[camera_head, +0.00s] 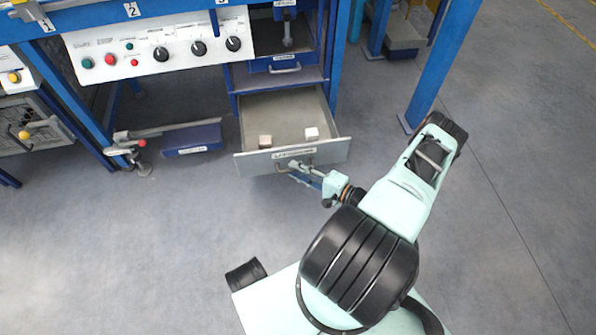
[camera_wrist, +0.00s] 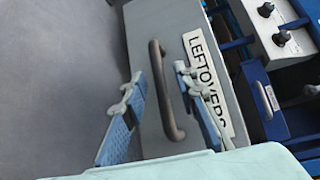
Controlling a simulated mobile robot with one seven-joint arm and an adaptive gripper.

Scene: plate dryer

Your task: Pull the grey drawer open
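The grey drawer (camera_head: 245,128) stands pulled out of the blue frame. Its front panel carries a white label that reads LEFTOVERS in the wrist view (camera_wrist: 207,85). A dark bar handle (camera_wrist: 165,92) is on the front panel. My gripper (camera_head: 300,175) is at the drawer front, by the handle. In the wrist view my gripper (camera_wrist: 158,80) has its fingers apart, one on each side of the handle. I see no clear grip on the bar.
A second drawer with a blue front (camera_head: 283,66) is above the grey one. A control panel with knobs (camera_head: 160,45) is at the upper left. A blue post (camera_head: 437,65) stands at the right. The floor in front and to the left is clear.

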